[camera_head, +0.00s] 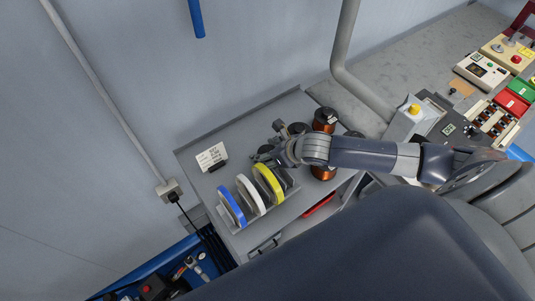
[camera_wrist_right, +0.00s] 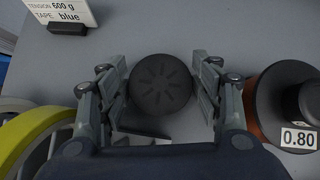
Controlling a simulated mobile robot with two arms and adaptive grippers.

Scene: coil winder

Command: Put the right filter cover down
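A round black cover (camera_wrist_right: 160,84) with radial slots shows in the right wrist view, on or just above the grey table top (camera_wrist_right: 190,28). My right gripper (camera_wrist_right: 161,62) has its two fingers spread on either side of the cover. A gap shows between the cover and the right-hand finger; the left-hand finger is closer. In the head view my right gripper (camera_head: 268,142) is over the small table, behind the yellow tape roll, and the cover is hard to make out there. My left gripper is not in view.
Blue (camera_head: 231,206), white (camera_head: 250,194) and yellow (camera_head: 268,184) tape rolls stand in a holder at the front. Copper wire spools (camera_head: 324,120) stand to the right; one is labelled 0.80 (camera_wrist_right: 299,137). A card sign (camera_head: 211,156) stands at the left.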

